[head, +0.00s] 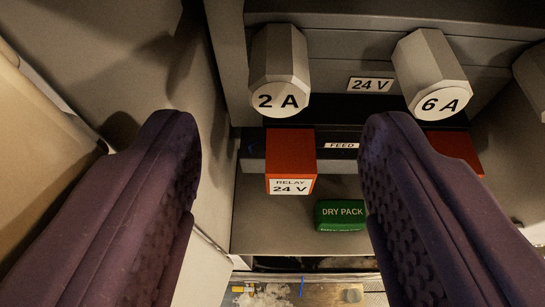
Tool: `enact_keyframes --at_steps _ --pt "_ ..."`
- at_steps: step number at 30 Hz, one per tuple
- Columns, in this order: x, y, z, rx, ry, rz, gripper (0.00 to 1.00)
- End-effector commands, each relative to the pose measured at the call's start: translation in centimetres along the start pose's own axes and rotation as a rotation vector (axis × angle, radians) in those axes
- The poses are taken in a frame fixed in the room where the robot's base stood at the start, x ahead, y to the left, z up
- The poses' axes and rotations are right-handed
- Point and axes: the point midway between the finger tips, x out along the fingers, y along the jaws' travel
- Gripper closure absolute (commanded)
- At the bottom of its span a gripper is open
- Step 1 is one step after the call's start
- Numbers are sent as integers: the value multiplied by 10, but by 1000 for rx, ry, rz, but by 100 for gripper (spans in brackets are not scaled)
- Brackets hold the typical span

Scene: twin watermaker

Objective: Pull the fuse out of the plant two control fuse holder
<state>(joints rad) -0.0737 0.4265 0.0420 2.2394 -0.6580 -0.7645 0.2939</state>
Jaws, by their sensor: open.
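My gripper (280,122) is open, with a dark purple padded finger on each side of the picture and nothing held between them. A grey faceted cap marked 2 A (280,68) sticks out of the grey panel, beyond the fingertips and between them in the picture. A second such cap, marked 6 A (432,73), is to its right, above the right fingertip. The caps look like fuse holder caps. No plant two label shows, and no bare fuse is visible.
A 24 V label (370,84) sits between the caps. Below are an orange relay block (290,153), a dark FEED strip (341,145) and a green DRY PACK box (341,214) on a shelf. Another orange block (456,150) is partly behind the right finger. A grey wall (135,60) stands left.

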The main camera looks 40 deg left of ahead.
Motion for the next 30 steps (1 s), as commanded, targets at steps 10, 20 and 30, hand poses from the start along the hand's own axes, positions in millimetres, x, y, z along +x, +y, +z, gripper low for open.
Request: enact_keyframes --at_steps 10,20,30 --pt "35 0 -1 0 0 2 43" --pt "35 0 -1 -1 0 2 68" --pt "35 0 -1 -1 0 2 100"
